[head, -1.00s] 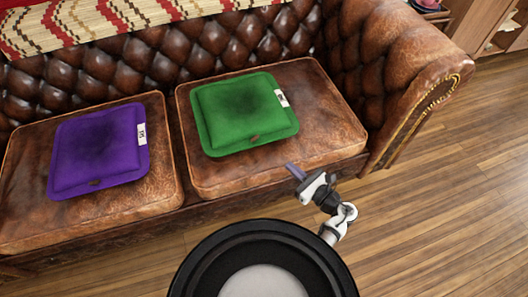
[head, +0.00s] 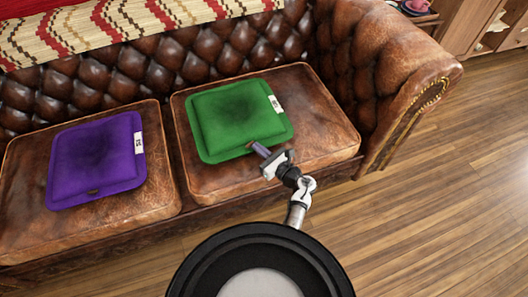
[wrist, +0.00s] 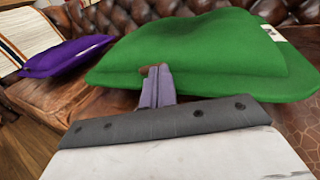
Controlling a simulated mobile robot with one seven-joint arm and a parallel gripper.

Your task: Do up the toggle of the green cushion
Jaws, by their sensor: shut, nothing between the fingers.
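The green cushion (head: 238,115) lies flat on the right seat of the brown leather sofa, with a white label on its right edge. It fills the upper middle of the wrist view (wrist: 205,45). Its small brown toggle (wrist: 146,71) shows at the front edge, right at my fingertips; in the head view my gripper largely covers it. My gripper (head: 259,149) is shut and empty, reaching the cushion's front edge from the front right. In the wrist view its purple fingers (wrist: 157,88) are together, close to the toggle; I cannot tell whether they touch it.
A purple cushion (head: 95,158) with a white label lies on the left seat. The sofa's rolled arm (head: 420,75) rises at the right. A striped blanket (head: 120,25) hangs over the backrest. The wooden floor (head: 430,200) at the right is clear.

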